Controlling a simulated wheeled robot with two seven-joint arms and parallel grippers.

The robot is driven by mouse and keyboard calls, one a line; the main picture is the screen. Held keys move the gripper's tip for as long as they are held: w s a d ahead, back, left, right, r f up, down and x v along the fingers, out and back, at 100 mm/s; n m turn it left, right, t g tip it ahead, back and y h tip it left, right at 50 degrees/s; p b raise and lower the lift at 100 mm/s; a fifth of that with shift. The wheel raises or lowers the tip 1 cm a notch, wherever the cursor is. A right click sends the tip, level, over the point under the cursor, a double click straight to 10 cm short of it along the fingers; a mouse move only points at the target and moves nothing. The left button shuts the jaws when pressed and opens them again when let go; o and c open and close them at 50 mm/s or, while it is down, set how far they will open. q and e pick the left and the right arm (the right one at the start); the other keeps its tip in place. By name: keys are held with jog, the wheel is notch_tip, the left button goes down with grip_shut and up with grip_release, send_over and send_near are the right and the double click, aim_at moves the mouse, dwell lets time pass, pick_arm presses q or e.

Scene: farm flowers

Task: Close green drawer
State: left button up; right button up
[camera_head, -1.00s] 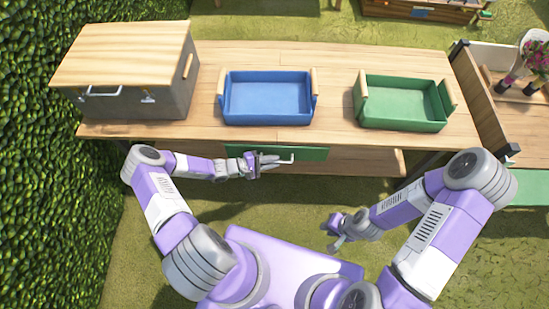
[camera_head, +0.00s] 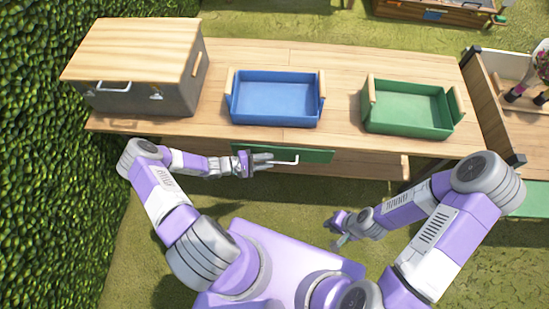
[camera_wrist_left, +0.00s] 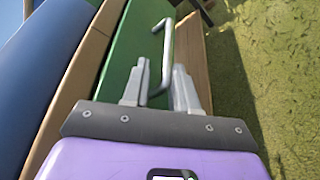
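The green drawer (camera_head: 315,155) sits under the table's front edge. Its front looks about flush with the wood, and no inside shows. Its silver handle (camera_head: 287,162) sticks out from the front. My left gripper (camera_head: 268,160) is at the handle's left end. In the left wrist view the green front (camera_wrist_left: 118,62) lies left of the handle (camera_wrist_left: 168,48). My left gripper (camera_wrist_left: 160,82) has its fingers apart there, with the handle's near end between or just beyond them; contact cannot be told. My right gripper (camera_head: 337,231) hangs away from the table, with nothing seen in it.
The wooden table (camera_head: 345,80) carries a grey box with a wooden lid (camera_head: 140,60), a blue tray (camera_head: 273,98) and a green tray (camera_head: 406,107). A hedge (camera_head: 50,160) stands at the left. A side bench (camera_head: 494,105) adjoins at the right. Grass lies in front.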

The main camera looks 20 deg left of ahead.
pick_arm(q)
jog(key=v, duration=0.3)
jog(key=shift+s+a+r, duration=0.1)
dwell(0.5)
